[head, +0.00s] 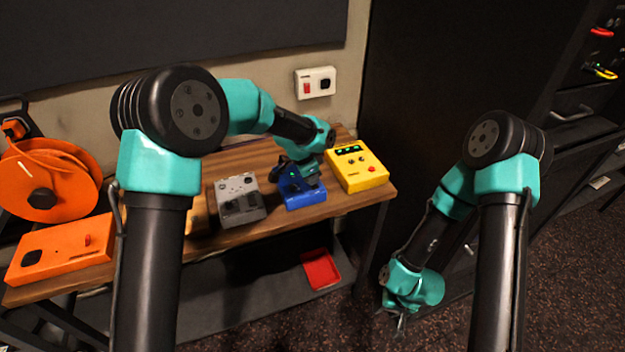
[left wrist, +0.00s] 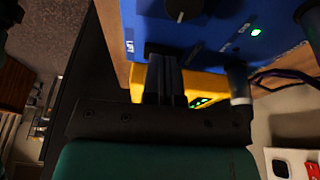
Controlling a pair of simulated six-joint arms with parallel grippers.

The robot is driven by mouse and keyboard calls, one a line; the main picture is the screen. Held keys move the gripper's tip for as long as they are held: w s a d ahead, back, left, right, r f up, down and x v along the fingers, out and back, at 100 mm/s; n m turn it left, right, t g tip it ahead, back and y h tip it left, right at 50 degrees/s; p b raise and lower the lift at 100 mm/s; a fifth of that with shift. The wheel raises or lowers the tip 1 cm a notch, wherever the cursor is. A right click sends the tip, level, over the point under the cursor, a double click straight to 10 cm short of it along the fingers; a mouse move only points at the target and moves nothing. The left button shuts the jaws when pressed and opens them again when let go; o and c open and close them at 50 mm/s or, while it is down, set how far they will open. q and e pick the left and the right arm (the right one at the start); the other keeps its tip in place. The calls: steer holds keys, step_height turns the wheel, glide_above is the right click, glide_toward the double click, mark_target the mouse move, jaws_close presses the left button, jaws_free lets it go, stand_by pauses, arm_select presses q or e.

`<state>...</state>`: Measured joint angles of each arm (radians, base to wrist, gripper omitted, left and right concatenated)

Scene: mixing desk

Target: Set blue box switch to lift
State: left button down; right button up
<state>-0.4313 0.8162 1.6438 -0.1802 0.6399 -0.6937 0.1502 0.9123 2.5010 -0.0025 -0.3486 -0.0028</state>
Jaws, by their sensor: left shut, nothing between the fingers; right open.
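The blue box (head: 306,197) stands on the wooden table between a grey box and a yellow box. My left gripper (head: 298,178) is at the blue box and hides much of its top. In the left wrist view the blue box (left wrist: 275,30) fills the top, with a black knob (left wrist: 186,8), a lit green lamp (left wrist: 256,32) and white lettering. My left gripper (left wrist: 165,72) is shut and empty, its fingertips close to the box face by a dark slot; contact is unclear. The switch position cannot be told. My right gripper (head: 401,322) is open and hangs low, away from the table.
The yellow box (head: 357,167) stands right of the blue box, the grey box (head: 239,200) left. An orange box (head: 60,250) and orange reel (head: 45,185) are far left. A red tray (head: 320,269) lies below the tabletop. A white wall panel (head: 315,83) is behind.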

arm_select(q)
steer(key=shift+w+a, duration=0.1)
steer(key=shift+w, duration=0.05)
steer(key=shift+r, duration=0.15)
steer(key=shift+r, duration=0.5)
steer(key=s+d+v, duration=0.1)
steer(key=s+v, duration=0.1)
steer(key=v, duration=1)
steer(key=shift+r, duration=0.4)
steer(key=shift+d, duration=0.1)
